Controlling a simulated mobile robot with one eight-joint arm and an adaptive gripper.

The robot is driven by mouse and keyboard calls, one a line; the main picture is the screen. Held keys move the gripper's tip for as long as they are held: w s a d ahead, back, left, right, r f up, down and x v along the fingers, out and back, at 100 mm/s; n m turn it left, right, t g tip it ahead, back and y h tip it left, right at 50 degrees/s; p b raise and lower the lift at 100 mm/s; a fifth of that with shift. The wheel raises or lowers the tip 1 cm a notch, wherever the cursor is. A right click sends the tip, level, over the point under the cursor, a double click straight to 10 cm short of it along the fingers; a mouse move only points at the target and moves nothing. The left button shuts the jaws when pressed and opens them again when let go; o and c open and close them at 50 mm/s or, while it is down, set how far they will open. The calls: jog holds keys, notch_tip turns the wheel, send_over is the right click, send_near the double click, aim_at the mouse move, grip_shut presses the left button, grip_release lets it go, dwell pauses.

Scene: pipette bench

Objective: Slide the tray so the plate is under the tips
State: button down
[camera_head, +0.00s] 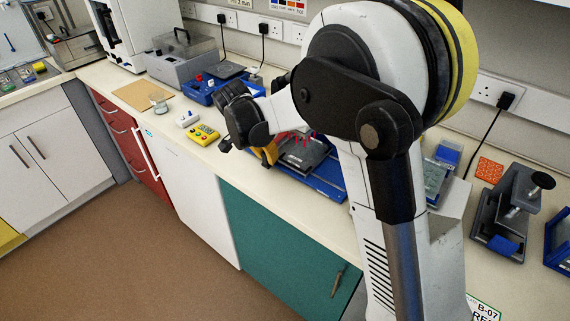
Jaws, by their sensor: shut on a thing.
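The blue tray (327,184) lies on the bench, partly hidden behind my arm. A dark grey device (310,158) with several red tips (297,137) stands over its left part. I cannot make out the plate clearly here. My gripper (266,151) is low at the left end of the tray, largely hidden by my wrist. It is shut at a yellow-orange piece at that end, which looks like the tray's handle. The exact contact of the fingers is hidden.
A yellow device (202,134) and a small white one (187,119) stand left of my gripper near the bench's front edge. A blue rack (205,91) is behind them. A grey clamp-like press (507,212) stands on the right.

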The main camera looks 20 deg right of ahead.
jog(key=shift+w+a, duration=0.3)
jog(key=shift+w, duration=0.15)
jog(key=c, duration=1.3)
grip_release()
jog(key=shift+w+a, duration=0.1)
jog(key=shift+w, duration=0.05)
jog(key=shift+r, duration=0.1)
jog(key=v, duration=1.2)
